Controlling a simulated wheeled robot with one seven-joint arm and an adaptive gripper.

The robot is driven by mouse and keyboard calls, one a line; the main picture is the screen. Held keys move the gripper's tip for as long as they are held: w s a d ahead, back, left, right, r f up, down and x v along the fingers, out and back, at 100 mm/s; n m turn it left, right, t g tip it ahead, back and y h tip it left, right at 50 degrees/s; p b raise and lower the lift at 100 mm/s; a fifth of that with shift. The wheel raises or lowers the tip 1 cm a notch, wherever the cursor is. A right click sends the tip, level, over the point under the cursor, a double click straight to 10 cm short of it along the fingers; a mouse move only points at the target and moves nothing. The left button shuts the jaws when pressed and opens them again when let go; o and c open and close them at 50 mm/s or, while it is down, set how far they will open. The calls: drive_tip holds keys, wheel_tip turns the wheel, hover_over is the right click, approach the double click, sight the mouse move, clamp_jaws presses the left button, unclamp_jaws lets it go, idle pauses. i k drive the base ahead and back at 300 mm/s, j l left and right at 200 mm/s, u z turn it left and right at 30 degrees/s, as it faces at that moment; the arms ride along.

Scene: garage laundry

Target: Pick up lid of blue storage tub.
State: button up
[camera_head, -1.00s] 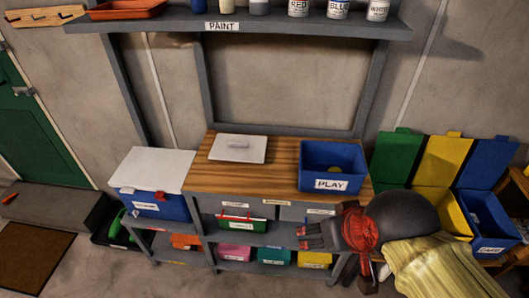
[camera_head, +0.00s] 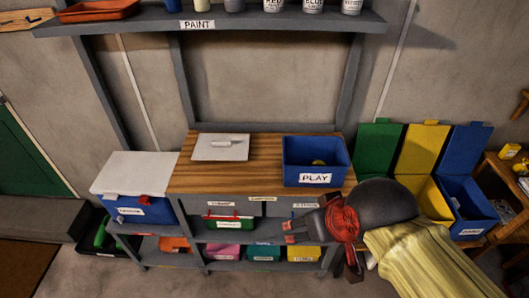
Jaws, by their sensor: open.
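An open blue tub (camera_head: 300,178) labelled PLAY stands on the right end of the wooden bench top (camera_head: 262,160). Something small and yellow shows inside it. A flat pale lid (camera_head: 220,147) with a bar handle on top lies on the bench's left part, apart from the tub. At the far left, another blue box (camera_head: 150,212) has a white lid (camera_head: 132,172) closed on it, with red and white clasps in front. My gripper (camera_head: 288,232) is open and empty, low in front of the bench, below the PLAY tub and pointing left. My arm hides the bench's right front.
A shelf (camera_head: 240,24) marked PAINT with cans and an orange tray (camera_head: 98,10) hangs above the bench. Small coloured bins (camera_head: 263,252) fill the lower shelves. Green, yellow and blue lidded bins (camera_head: 468,205) stand at the right. The bench middle is clear.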

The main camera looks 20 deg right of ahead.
sight(208, 147)
drive_tip(key=i+j+u, duration=0.3)
drive_tip(key=i, duration=0.25)
drive_tip(key=i+u, duration=0.3)
drive_tip(key=i, duration=0.3)
